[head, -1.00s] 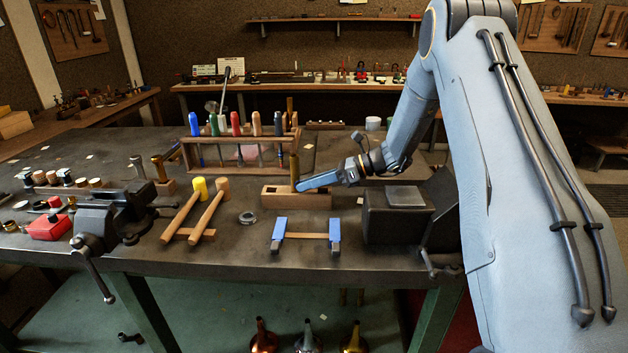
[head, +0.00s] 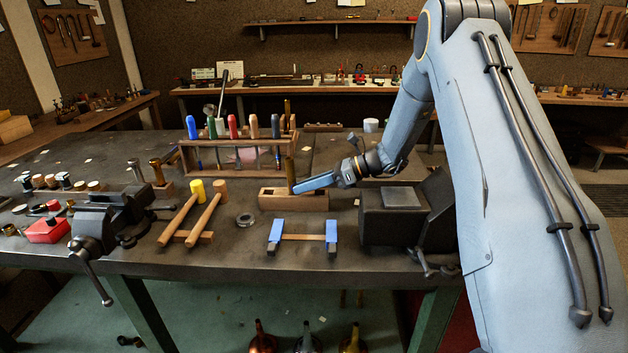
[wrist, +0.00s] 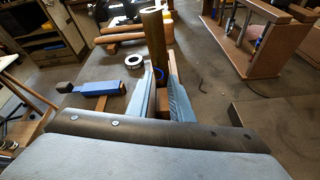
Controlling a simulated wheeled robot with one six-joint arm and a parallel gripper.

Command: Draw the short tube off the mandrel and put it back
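A brass tube (head: 291,172) stands upright at a long wooden block (head: 268,200) on the bench. Its open top shows in the wrist view (wrist: 153,35). A mandrel inside it cannot be made out. My gripper (head: 295,187) reaches in from the right, low on the tube. In the wrist view its two blue fingers (wrist: 163,76) lie on either side of the tube's lower part, with a narrow gap between them. Whether they touch the tube is unclear. A blue ring shows near the tube's foot.
A tool rack (head: 190,160) stands just behind the block. Two mallets (head: 207,213) and a metal ring (head: 245,220) lie to the left. A blue-ended stand (head: 303,237) is in front. A dark box (head: 392,222) sits right, under my arm. A vise (head: 112,215) is farther left.

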